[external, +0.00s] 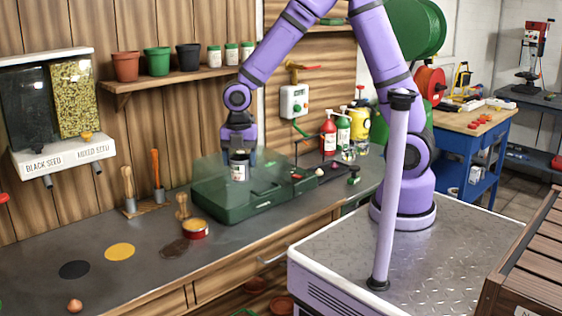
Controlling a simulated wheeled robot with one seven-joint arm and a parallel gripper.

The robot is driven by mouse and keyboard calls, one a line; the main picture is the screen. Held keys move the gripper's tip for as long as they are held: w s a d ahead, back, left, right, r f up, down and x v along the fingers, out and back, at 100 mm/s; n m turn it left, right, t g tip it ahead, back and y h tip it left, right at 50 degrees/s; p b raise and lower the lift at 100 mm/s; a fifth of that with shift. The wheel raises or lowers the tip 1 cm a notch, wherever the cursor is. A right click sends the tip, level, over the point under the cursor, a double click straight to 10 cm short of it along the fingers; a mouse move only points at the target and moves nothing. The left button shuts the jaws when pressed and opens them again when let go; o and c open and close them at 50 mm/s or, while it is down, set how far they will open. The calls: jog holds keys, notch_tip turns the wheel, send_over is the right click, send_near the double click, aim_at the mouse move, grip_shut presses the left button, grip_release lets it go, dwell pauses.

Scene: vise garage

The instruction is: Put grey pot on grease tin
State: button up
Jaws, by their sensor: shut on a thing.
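My gripper (239,154) points down over the green box on the bench and is shut on a small whitish container (239,173) with dark and red markings. It is too small to tell whether this is the grey pot. A dark grey pot (188,58) stands upright on the wall shelf, at the right of two other pots. A low red tin (194,233) with orange-yellow contents, which looks like the grease tin, stands open on the bench, left of and in front of the box. Nothing stands on it.
The green box (240,205) has a translucent raised lid close around my gripper. A wooden-handled brush (182,206) stands behind the tin. Red and green bottles (328,135) stand at the back right. The bench's left front is mostly clear, with flat round patches (119,252).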

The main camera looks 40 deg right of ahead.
jog(key=s+a+n, duration=0.1)
jog(key=s+a, duration=0.2)
send_over(195, 225)
notch_tip(195, 225, down, 13)
jog(key=shift+r, duration=0.2)
jog(key=shift+f, duration=1.7)
jog(key=shift+f, duration=0.1)
jog(key=o, duration=1)
